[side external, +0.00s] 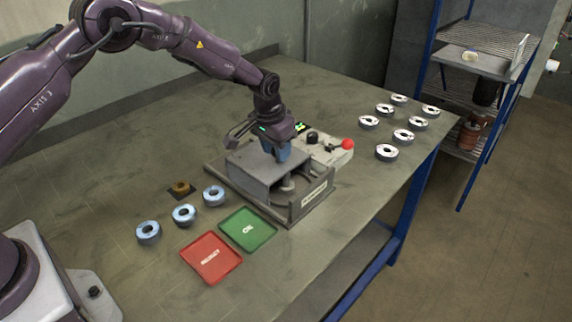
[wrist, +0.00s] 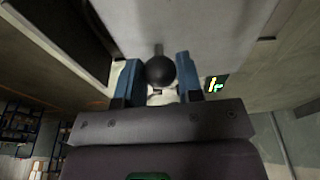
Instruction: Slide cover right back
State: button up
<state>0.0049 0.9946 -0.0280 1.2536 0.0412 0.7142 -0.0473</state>
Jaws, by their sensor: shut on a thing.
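The grey sliding cover (side external: 255,164) sits on the test fixture (side external: 310,198) in the side view, with a post showing under its front edge. The cover's flat grey face (wrist: 200,25) fills the upper part of the wrist view. My gripper (side external: 283,153) is at the cover's right side, its blue fingers pointing down. In the wrist view my gripper (wrist: 158,75) has its blue fingers on both sides of a black ball knob (wrist: 160,69) on a short stem toward the cover. The fingers are shut on the knob. In the side view the gripper hides this knob.
A control box with a red ball lever (side external: 347,144) and a black knob (side external: 312,138) stands close behind the gripper. Green (side external: 248,229) and red (side external: 211,258) trays lie in front. Blue-grey discs (side external: 184,215) are at left, several white-topped discs (side external: 386,152) at right.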

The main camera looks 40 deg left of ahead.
aim_at(255, 147)
jog(key=shift+a, duration=4.2)
jog(key=o, duration=0.7)
jog(key=shift+d, duration=0.1)
notch_tip(255, 147, up, 8)
